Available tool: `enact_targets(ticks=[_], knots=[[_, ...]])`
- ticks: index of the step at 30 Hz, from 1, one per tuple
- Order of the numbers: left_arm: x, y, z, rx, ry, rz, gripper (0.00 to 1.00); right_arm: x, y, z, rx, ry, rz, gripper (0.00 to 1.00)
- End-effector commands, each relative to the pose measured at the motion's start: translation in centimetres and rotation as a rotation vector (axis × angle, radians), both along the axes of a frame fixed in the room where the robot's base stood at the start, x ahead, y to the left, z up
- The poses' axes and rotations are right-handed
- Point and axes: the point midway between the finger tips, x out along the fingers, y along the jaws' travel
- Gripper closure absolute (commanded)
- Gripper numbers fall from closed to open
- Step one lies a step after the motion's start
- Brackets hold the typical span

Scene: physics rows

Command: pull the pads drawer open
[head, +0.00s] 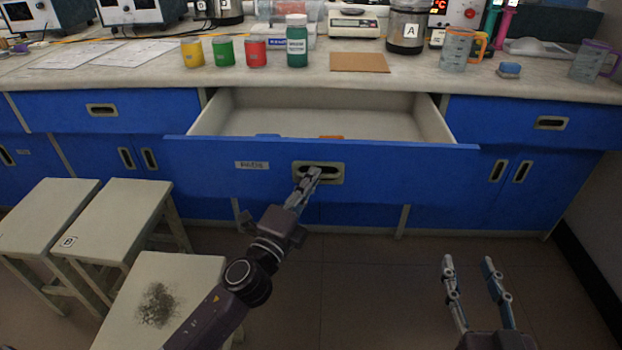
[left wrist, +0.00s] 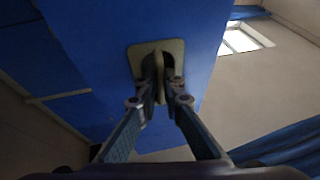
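The blue drawer (head: 400,163) under the middle of the bench stands pulled out, its pale inside showing. Its front carries a small label (head: 252,165), too blurred to read surely, and a beige recessed handle (head: 330,178). My left gripper (head: 313,174) is at this handle. In the left wrist view, my left gripper's fingertips (left wrist: 160,85) reach into the recess of the handle (left wrist: 138,50), close together on either side of a beige strip. My right gripper (head: 468,260) is open and empty, low at the right, apart from the drawer.
Orange and blue items (head: 331,137) show partly inside the drawer. Stools stand at the left, the nearest (head: 190,267) beside my left arm. Bottles, jars and a brown board (head: 359,62) stand on the bench. Closed drawers (head: 532,112) flank it. The floor at centre right is clear.

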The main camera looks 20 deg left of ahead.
Motion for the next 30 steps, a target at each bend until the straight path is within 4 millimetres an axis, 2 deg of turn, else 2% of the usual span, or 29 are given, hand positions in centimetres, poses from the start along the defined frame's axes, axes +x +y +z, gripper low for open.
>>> enact_targets(ticks=[10,14,30], knots=[[0.0,0.0,0.0,0.000,0.001,0.000,0.85,0.0,0.0,0.0,0.000,0.000,0.000,0.60],[-0.7,0.1,-0.2,-0.002,0.002,0.000,0.85,0.0,0.0,0.0,0.000,0.001,0.001,0.60],[-9.6,1.2,-1.8,-0.004,0.004,0.003,0.85,0.0,0.0,0.0,0.000,-0.001,0.000,0.60]])
